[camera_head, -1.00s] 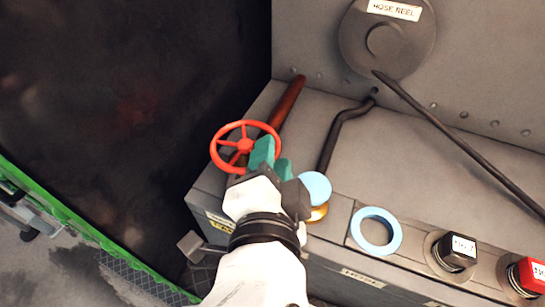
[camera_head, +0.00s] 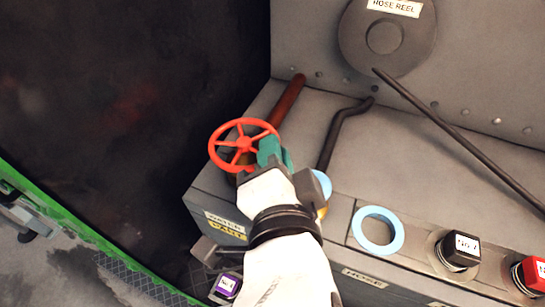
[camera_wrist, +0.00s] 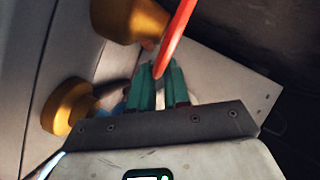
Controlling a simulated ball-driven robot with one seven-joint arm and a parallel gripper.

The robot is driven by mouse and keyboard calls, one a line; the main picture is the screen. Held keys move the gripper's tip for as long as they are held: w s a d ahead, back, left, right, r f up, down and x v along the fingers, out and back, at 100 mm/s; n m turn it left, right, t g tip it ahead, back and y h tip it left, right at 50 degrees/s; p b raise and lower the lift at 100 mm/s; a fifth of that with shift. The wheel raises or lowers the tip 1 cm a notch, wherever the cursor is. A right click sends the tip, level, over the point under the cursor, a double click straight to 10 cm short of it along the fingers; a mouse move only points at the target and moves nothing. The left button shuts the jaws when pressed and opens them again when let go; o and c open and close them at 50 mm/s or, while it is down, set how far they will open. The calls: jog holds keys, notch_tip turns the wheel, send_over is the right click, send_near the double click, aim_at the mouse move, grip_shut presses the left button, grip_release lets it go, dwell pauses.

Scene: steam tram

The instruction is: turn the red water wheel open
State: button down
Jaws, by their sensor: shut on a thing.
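The red water wheel (camera_head: 243,144) is a spoked handwheel above a brass fitting at the left end of the grey ledge. My gripper (camera_head: 272,150), with green fingers, is at the wheel's right side and shut on its rim. In the wrist view the wheel's red rim (camera_wrist: 175,38) runs down to the fingertips of my gripper (camera_wrist: 161,72). A label (camera_head: 226,224) reading "WATER" is on the ledge front below the wheel.
A blue ring (camera_head: 377,231) lies on the ledge to the right, beside a black cap (camera_head: 457,250) and a red cap (camera_head: 530,275). A blue-topped brass fitting is partly hidden behind my gripper. A dark bent pipe (camera_head: 338,137) and a hose reel (camera_head: 385,40) are behind.

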jog(key=shift+f, duration=0.25)
jog(key=c, duration=1.2)
grip_release()
jog(key=shift+r, duration=0.1)
jog(key=p+v, duration=0.3)
jog(key=v, duration=0.7)
jog(key=shift+s+p, duration=0.3)
jog(key=shift+s, duration=0.05)
jog(key=shift+r, duration=0.1)
